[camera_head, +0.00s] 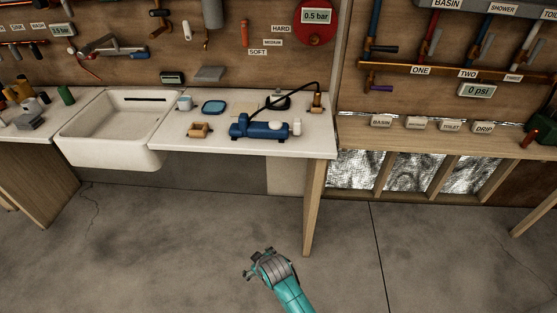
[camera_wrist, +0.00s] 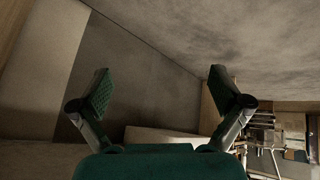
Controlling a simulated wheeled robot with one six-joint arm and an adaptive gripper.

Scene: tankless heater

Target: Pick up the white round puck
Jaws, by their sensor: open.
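My gripper (camera_head: 252,264) is low in front of the workbench, over the grey floor, well away from the items on the bench. In the wrist view my gripper (camera_wrist: 160,88) has its two dark green finger pads wide apart with nothing between them. I cannot tell for sure which item is the white round puck. A small whitish round thing (camera_head: 296,127) is at the right end of the blue pump (camera_head: 262,130) on the white counter. A pale round cup-like thing (camera_head: 185,102) stands nearer the sink. Neither shows in the wrist view.
The white sink (camera_head: 115,128) is left of the counter (camera_head: 215,146). A wooden block (camera_head: 200,130), a blue-rimmed dish (camera_head: 213,107) and a pale flat piece (camera_head: 243,107) lie on the counter. A wooden leg (camera_head: 313,210) stands at its right end. The floor in front is clear.

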